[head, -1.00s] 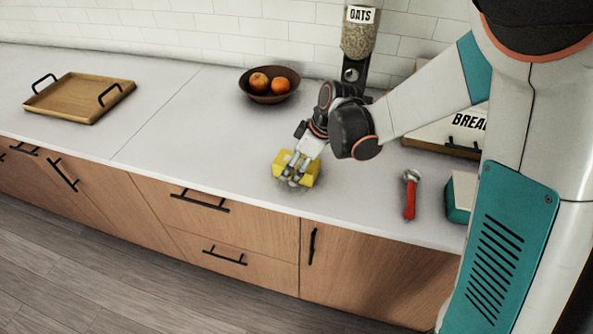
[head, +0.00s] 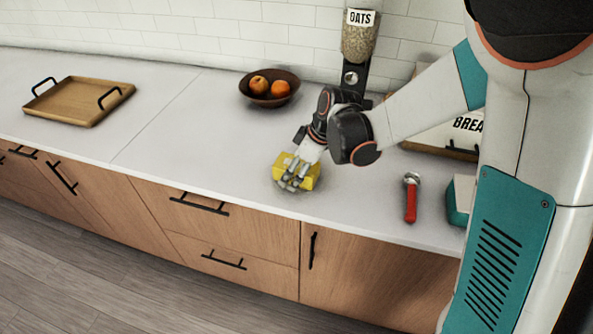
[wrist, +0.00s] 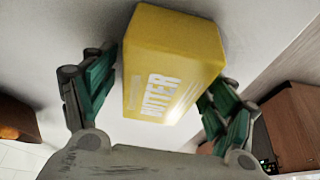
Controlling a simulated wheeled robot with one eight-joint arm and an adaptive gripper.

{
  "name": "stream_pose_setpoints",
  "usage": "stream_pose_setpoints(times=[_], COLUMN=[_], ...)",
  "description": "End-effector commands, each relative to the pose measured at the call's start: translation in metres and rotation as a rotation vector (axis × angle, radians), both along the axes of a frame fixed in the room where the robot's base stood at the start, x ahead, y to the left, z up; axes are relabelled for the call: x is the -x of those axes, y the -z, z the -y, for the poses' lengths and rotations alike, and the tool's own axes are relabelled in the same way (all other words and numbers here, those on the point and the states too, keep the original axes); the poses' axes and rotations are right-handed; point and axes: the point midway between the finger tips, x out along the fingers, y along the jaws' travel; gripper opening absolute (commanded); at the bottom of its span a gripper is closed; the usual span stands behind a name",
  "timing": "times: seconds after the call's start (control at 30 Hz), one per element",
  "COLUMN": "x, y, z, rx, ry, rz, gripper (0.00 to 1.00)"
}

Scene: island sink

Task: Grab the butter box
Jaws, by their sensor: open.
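The yellow butter box (head: 312,182) sits on the white counter near its front edge, partly hidden by my gripper in the head view. In the wrist view the butter box (wrist: 172,70) shows its white BUTTER lettering and lies between my two green-padded fingers. My gripper (head: 291,183) is over the box from above, open, with a finger on each side of it. In the wrist view my gripper (wrist: 158,100) has a narrow gap at the left finger; the right finger is partly behind the box, and I cannot tell whether it touches.
A red-handled tool (head: 410,198) and a teal-and-white object (head: 459,200) lie to the right. A bowl of oranges (head: 270,101), an oats dispenser (head: 359,43) and a bread box (head: 450,140) stand behind. A wooden tray (head: 78,101) is far left. Counter to the left is clear.

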Motion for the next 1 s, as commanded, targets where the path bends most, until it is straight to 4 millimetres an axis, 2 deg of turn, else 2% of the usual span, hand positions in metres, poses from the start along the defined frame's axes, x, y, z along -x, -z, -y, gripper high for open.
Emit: stream_pose_setpoints(times=[0.1, 0.3, 0.33, 0.37, 0.83, 1.0], x=[0.0, 0.0, 0.0, 0.0, 0.0, 0.001], y=[0.0, 0.0, 0.0, 0.0, -0.003, -0.024], z=[0.0, 0.0, 0.0, 0.0, 0.0, 0.0], rx=[0.0, 0.0, 0.0, 0.0, 0.002, 0.001], ry=[0.0, 0.0, 0.0, 0.0, -0.001, -0.001], rz=[0.0, 0.0, 0.0, 0.0, 0.0, 0.0], gripper=[0.78, 0.33, 0.26, 0.23, 0.23, 0.23])
